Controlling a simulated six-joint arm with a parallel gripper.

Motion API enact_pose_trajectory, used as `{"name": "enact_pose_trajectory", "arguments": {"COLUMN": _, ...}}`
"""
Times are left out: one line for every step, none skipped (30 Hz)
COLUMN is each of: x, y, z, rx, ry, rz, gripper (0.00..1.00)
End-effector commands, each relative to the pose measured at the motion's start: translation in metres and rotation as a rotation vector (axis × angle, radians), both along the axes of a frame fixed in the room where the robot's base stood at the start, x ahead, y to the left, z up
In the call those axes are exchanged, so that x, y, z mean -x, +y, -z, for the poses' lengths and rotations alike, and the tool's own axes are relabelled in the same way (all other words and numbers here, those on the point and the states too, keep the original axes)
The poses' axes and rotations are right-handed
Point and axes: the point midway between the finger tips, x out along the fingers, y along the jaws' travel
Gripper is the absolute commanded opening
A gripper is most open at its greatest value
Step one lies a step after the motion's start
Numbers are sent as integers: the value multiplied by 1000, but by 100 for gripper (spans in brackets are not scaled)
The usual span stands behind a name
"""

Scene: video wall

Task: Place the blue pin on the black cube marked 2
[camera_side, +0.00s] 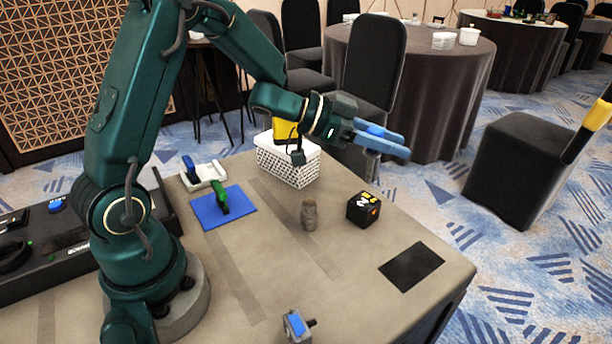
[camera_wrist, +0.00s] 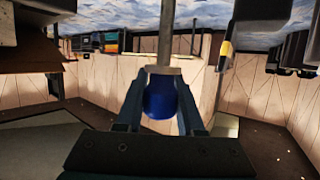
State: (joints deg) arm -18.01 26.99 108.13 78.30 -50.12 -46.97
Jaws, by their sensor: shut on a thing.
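My gripper (camera_side: 396,144) is raised above the table at its far right side, clear of everything below, with its fingers pointing right. It is shut on the blue pin (camera_wrist: 160,98), whose rounded blue body shows between the two fingers in the wrist view. A grey rod (camera_wrist: 166,38) extends from it toward the top of that view. In the side view the fingers largely hide the pin. The black cube (camera_side: 363,210) stands on the table, below the gripper, with white, yellow and orange marks. I cannot read a 2 on it. Nothing rests on its top.
A small grey-brown figure (camera_side: 309,214) stands left of the cube. A black flat square (camera_side: 411,267) lies to its right. A white patterned box (camera_side: 288,160) stands behind. A blue mat (camera_side: 207,211) bears a green object (camera_side: 220,198). A grey-blue device (camera_side: 297,326) sits at the front.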

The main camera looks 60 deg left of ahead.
Motion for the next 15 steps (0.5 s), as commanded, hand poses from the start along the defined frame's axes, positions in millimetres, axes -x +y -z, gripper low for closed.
{"name": "enact_pose_trajectory", "arguments": {"x": 0, "y": -1, "z": 5, "rx": 1, "ry": 3, "rz": 0, "gripper": 0}}
{"name": "enact_pose_trajectory", "arguments": {"x": 0, "y": -1, "z": 8, "rx": 3, "ry": 5, "rz": -1, "gripper": 0}}
{"name": "enact_pose_trajectory", "arguments": {"x": 0, "y": 0, "z": 14, "rx": 4, "ry": 7, "rz": -1, "gripper": 0}}
{"name": "enact_pose_trajectory", "arguments": {"x": 0, "y": 0, "z": 18, "rx": 3, "ry": 7, "rz": -2, "gripper": 0}}
{"name": "enact_pose_trajectory", "arguments": {"x": 1, "y": 0, "z": 23, "rx": 3, "ry": 8, "rz": -3, "gripper": 0}}
{"name": "enact_pose_trajectory", "arguments": {"x": 0, "y": 0, "z": 28, "rx": 3, "ry": 7, "rz": -2, "gripper": 0}}
{"name": "enact_pose_trajectory", "arguments": {"x": 0, "y": 0, "z": 31, "rx": 4, "ry": 6, "rz": -1, "gripper": 0}}
{"name": "enact_pose_trajectory", "arguments": {"x": 0, "y": 0, "z": 34, "rx": 3, "ry": 5, "rz": -1, "gripper": 0}}
{"name": "enact_pose_trajectory", "arguments": {"x": 0, "y": 0, "z": 37, "rx": 3, "ry": 5, "rz": -1, "gripper": 0}}
{"name": "enact_pose_trajectory", "arguments": {"x": 0, "y": 0, "z": 38, "rx": 2, "ry": 2, "rz": -1, "gripper": 0}}
{"name": "enact_pose_trajectory", "arguments": {"x": 0, "y": 0, "z": 39, "rx": 1, "ry": 2, "rz": -1, "gripper": 0}}
{"name": "enact_pose_trajectory", "arguments": {"x": 0, "y": 0, "z": 40, "rx": 2, "ry": 1, "rz": -1, "gripper": 0}}
{"name": "enact_pose_trajectory", "arguments": {"x": 0, "y": 0, "z": 40, "rx": 0, "ry": 0, "rz": -1, "gripper": 0}}
{"name": "enact_pose_trajectory", "arguments": {"x": 0, "y": 0, "z": 39, "rx": 0, "ry": -1, "rz": -1, "gripper": 0}}
{"name": "enact_pose_trajectory", "arguments": {"x": 0, "y": 0, "z": 39, "rx": 1, "ry": -1, "rz": 0, "gripper": 0}}
